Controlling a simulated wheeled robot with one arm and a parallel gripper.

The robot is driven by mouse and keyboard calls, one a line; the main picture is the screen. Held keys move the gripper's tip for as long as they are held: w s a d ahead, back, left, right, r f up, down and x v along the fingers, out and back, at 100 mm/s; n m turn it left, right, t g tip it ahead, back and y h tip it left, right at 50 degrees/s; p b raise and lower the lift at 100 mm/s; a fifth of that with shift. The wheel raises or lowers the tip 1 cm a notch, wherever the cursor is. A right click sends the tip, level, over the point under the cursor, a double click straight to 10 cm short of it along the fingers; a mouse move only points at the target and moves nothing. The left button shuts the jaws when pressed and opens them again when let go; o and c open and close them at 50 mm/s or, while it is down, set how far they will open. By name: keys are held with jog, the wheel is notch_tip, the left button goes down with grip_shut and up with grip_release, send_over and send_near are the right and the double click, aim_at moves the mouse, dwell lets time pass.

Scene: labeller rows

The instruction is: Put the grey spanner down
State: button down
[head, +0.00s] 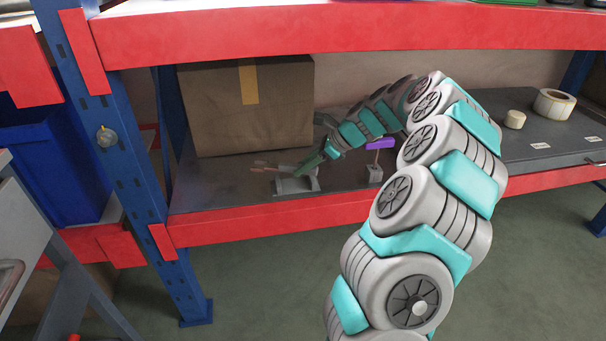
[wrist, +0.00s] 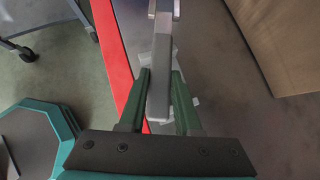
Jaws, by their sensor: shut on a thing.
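The grey spanner (wrist: 161,65) is held between the two green fingers of my gripper (wrist: 160,88). Its forked end points away from the gripper, to the top of the wrist view. In the head view my gripper (head: 309,165) is low over the left part of the shelf, and the spanner (head: 286,168) sticks out to its left. A light grey holder (head: 297,186) is on the shelf just below it. It is partly hidden under the spanner in the wrist view. I cannot tell whether the spanner touches the holder or the shelf.
A large cardboard box (head: 225,115) stands behind the gripper. A purple-topped thing (head: 380,144) on a small grey block (head: 375,173) is to the right. Tape rolls (head: 553,105) are far right. The shelf's red front beam (head: 265,222) and blue upright (head: 125,165) bound the space.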

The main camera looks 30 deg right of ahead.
jog(key=shift+w+f, duration=0.1)
jog(key=shift+w, duration=0.1)
jog(key=shift+d+f, duration=0.1)
jog(key=shift+f, duration=1.6)
jog(key=c, duration=0.6)
grip_release()
jog(key=v, duration=1.2)
